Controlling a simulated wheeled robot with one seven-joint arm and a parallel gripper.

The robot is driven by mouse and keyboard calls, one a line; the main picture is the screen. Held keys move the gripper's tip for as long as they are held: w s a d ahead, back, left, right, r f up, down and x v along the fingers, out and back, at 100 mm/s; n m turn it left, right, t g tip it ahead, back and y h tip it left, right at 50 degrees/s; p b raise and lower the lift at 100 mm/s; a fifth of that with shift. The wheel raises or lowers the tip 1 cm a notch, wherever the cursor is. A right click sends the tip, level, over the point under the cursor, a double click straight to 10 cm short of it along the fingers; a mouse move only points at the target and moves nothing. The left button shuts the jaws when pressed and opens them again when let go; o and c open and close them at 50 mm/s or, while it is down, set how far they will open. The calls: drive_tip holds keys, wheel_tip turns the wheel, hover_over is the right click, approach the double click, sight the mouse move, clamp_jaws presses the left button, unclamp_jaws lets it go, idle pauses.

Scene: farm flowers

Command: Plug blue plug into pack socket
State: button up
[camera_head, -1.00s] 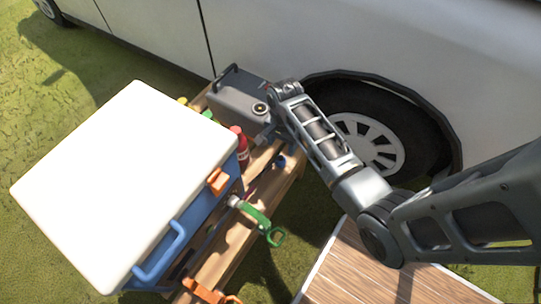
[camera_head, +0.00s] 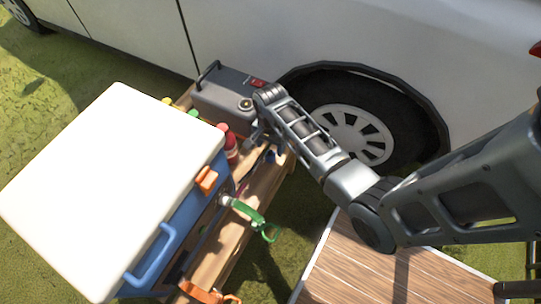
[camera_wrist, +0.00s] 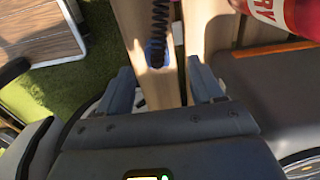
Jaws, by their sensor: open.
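The blue plug (camera_wrist: 157,53), on a black coiled cord (camera_wrist: 160,18), rests on the wooden slats in the wrist view, ahead of and between the fingers. A small blue patch (camera_head: 271,156) beside the wrist in the head view looks like the same plug. My gripper (camera_wrist: 162,82) is open and empty, one finger on each side of the plug's line. In the head view my gripper (camera_head: 259,136) is partly hidden by its own wrist.
A red bottle (camera_head: 229,147) stands close to the gripper; it also shows in the wrist view (camera_wrist: 285,12). A white-lidded blue cooler (camera_head: 115,185) fills the left. A green-handled tool (camera_head: 249,216) lies on the bench (camera_head: 262,190). The van wheel (camera_head: 350,133) is behind my arm.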

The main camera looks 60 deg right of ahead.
sight(271, 151)
wheel_tip(271, 151, down, 4)
drive_tip(key=shift+s+f+b, duration=0.15)
drive_tip(key=shift+b, duration=0.35)
drive_tip(key=shift+a, duration=0.1)
drive_tip(key=c, duration=1.1)
wheel_tip(271, 151, up, 5)
drive_tip(key=shift+f+p, duration=0.15)
drive_tip(key=shift+p, duration=0.7)
drive_tip(key=s+d+r, duration=0.2)
drive_tip(key=s+d+r+p, duration=0.1)
drive_tip(key=s+d+r, duration=0.1)
drive_tip(key=s+d, duration=0.1)
drive_tip(key=s+d+r, duration=0.2)
drive_tip(key=s+d, duration=0.1)
drive_tip(key=shift+d+r+p, duration=0.2)
drive_tip(key=shift+d+p, duration=0.05)
drive_tip(key=shift+p, duration=0.15)
